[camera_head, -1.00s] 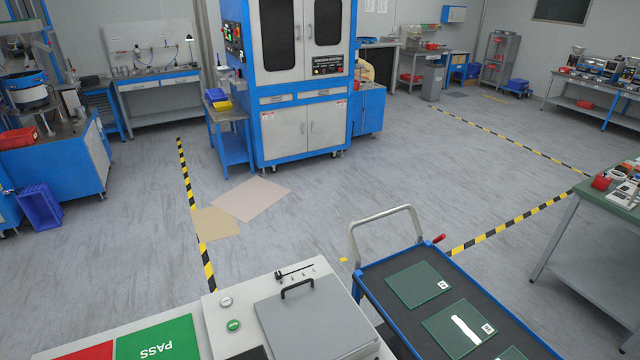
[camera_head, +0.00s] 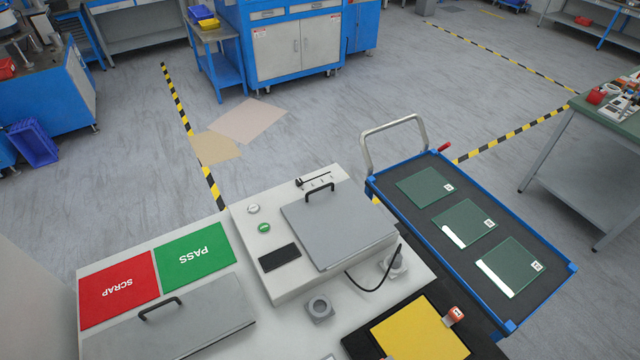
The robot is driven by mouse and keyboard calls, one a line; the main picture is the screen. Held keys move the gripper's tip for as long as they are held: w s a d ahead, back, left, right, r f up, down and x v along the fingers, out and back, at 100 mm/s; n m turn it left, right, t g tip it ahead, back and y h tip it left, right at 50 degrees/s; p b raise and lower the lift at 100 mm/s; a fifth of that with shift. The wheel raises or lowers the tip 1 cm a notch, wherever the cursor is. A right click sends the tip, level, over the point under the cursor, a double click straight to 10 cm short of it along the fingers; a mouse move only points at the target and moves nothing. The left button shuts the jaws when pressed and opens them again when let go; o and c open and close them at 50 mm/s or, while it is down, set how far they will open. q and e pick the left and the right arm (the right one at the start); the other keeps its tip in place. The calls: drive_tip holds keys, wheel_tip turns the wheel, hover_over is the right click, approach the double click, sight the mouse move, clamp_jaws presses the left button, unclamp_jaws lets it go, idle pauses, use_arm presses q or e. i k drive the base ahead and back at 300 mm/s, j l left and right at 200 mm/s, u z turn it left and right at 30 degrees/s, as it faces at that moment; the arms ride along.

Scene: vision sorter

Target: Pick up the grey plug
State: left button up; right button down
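A small grey fitting with a round ring on top (camera_head: 320,308) sits on the light bench in front of the grey lidded box (camera_head: 338,225). A second pale grey round fitting (camera_head: 395,264) stands at the box's right side, with a black cable (camera_head: 372,287) looping from near the box past it. I cannot tell for sure which of these is the grey plug. Neither of my grippers shows in the view.
Green PASS (camera_head: 195,262) and red SCRAP (camera_head: 118,296) panels and a handled grey lid (camera_head: 185,322) are on the left. A yellow plate (camera_head: 415,335) on a black mat lies front right. The blue trolley (camera_head: 540,292) with green panels stands beside the bench.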

sight(397, 261)
drive_tip(key=z, duration=0.65)
drive_tip(key=i+l+u, duration=0.25)
drive_tip(key=i+l, duration=0.2)
drive_tip(key=i, duration=0.15)
drive_tip(key=i+l+u, duration=0.1)
drive_tip(key=l+u, duration=0.35)
drive_tip(key=l, duration=0.25)
drive_tip(key=l+u, duration=0.4)
drive_tip(key=l, duration=0.35)
